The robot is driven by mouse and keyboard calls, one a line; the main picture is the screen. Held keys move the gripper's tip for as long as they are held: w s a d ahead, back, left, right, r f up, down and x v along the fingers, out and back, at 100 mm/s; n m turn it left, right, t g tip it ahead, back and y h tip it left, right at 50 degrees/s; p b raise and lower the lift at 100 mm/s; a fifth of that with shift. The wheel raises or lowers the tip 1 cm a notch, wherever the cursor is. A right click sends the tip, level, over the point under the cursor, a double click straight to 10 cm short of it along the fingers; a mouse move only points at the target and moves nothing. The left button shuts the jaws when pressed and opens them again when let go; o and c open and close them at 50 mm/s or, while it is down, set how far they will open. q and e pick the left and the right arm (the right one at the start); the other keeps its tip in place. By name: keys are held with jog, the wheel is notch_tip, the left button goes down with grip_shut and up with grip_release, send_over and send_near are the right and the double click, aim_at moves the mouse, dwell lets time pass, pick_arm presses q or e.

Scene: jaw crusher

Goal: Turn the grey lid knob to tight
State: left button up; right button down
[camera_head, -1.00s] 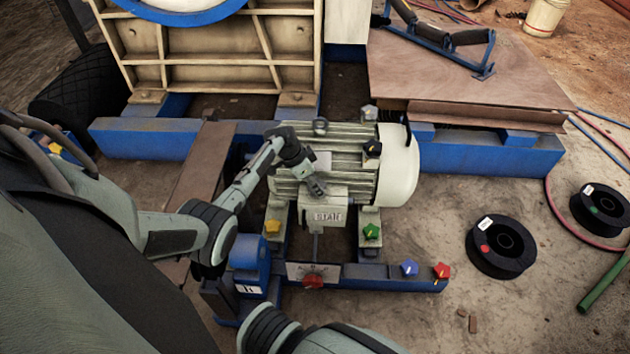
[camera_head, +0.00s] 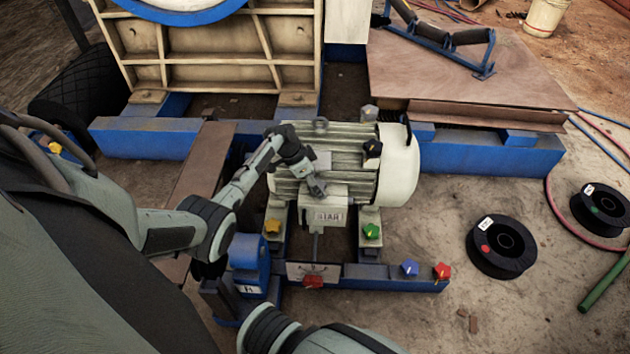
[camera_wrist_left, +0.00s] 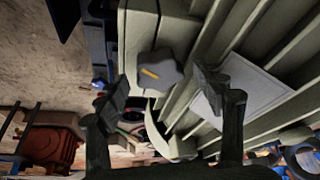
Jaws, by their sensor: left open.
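My left gripper (camera_wrist_left: 162,88) is open, with one finger on each side of the knob in that picture. I cannot tell whether either finger touches it. In the head view my left gripper (camera_head: 317,188) is over the front of the cream motor (camera_head: 345,145), just above the terminal box. Which head-view knob matches the wrist-view one is unclear. My right gripper is not in view.
A grey knob (camera_head: 369,112) and a black knob (camera_head: 373,148) are on the motor. Yellow (camera_head: 272,227), green (camera_head: 371,231), red (camera_head: 313,281) and blue (camera_head: 410,268) knobs sit around the blue frame (camera_head: 370,283). Black spools (camera_head: 500,247) lie on the ground at right.

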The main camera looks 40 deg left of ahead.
pick_arm(q)
jog(key=shift+r, duration=0.1)
jog(key=v, duration=1.1)
jog(key=shift+r, duration=0.4)
jog(key=shift+s+a, duration=0.1)
jog(key=s+d+f+n+y, duration=0.1)
jog(key=s+d, duration=0.3)
jog(key=s, duration=0.4)
jog(key=s+d+f+n+y+p, duration=0.1)
jog(key=s+d+f+n, duration=0.1)
jog(key=s+d, duration=0.3)
jog(key=s+d+f+n+y, duration=0.2)
jog(key=s+d+f, duration=0.1)
jog(key=s, duration=0.8)
jog(key=shift+d+g+p, duration=0.3)
jog(key=shift+d+g, duration=0.1)
jog(key=shift+d, duration=0.5)
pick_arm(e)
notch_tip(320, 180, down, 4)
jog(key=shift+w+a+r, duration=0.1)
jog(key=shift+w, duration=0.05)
pick_arm(q)
jog(key=shift+s, duration=0.1)
